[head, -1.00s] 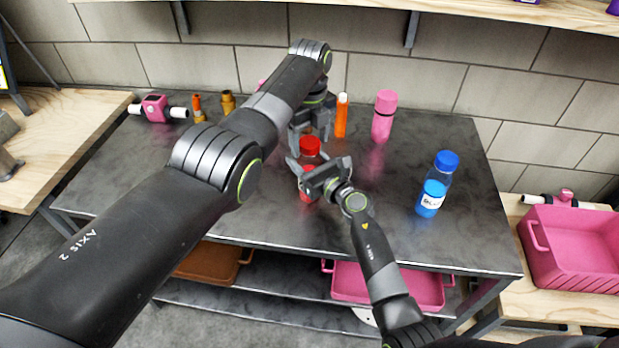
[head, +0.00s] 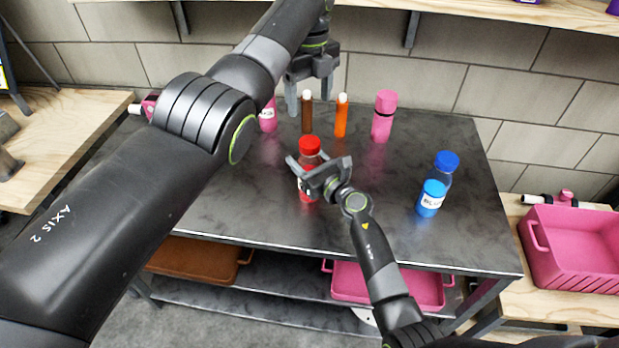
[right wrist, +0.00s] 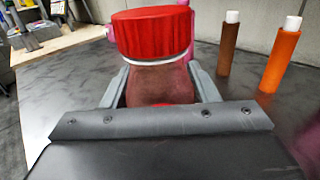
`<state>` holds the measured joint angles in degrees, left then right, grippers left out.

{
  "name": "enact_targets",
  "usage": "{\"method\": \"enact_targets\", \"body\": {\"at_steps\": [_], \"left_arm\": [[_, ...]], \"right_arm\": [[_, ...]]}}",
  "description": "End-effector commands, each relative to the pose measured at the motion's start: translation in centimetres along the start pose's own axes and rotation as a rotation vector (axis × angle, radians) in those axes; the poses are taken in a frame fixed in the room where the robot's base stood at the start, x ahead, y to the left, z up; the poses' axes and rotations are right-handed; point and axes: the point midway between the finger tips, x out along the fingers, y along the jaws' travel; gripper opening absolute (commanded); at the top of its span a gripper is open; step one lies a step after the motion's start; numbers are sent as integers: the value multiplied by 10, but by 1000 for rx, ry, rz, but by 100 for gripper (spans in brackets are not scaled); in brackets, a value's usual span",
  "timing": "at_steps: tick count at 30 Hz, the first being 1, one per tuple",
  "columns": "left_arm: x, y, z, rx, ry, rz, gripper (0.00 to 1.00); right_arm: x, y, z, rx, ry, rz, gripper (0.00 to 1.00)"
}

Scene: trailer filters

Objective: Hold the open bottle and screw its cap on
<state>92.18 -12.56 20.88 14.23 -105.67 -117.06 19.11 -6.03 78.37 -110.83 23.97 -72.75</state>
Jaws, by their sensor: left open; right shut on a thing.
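The bottle (head: 307,187) with red contents stands upright on the dark table. Its red cap (head: 310,145) sits level on top of the neck; it also shows in the right wrist view (right wrist: 152,33), with a pale ring just under it. I cannot tell how tightly it is screwed. My right gripper (head: 308,170) is shut around the bottle's upper body, below the cap. My left gripper (head: 306,100) is open and empty, raised above and behind the bottle, apart from the cap.
Behind stand a brown bottle (head: 307,115), an orange bottle (head: 341,117) and a pink bottle (head: 384,118). A pink labelled bottle (head: 268,117) is partly hidden by my left arm. A blue bottle (head: 433,190) stands to the right. The table (head: 400,235) is clear in front.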

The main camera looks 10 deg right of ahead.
Motion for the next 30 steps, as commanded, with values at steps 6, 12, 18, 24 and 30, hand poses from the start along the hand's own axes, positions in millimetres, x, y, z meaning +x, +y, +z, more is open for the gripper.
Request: {"method": "enact_targets", "body": {"at_steps": [6, 12, 18, 24, 30], "left_arm": [[-8, 0, 0, -1, 1, 1, 68], [-8, 0, 0, 0, 1, 1, 68], [-8, 0, 0, 0, 1, 1, 68], [-8, 0, 0, 0, 1, 1, 68], [-9, 0, 0, 0, 1, 1, 68]], "right_arm": [[0, 0, 0, 1, 1, 0, 0], [0, 0, 0, 1, 1, 0, 55], [0, 0, 0, 0, 1, 0, 79], [0, 0, 0, 0, 0, 0, 79], [-9, 0, 0, 0, 1, -1, 79]]}}
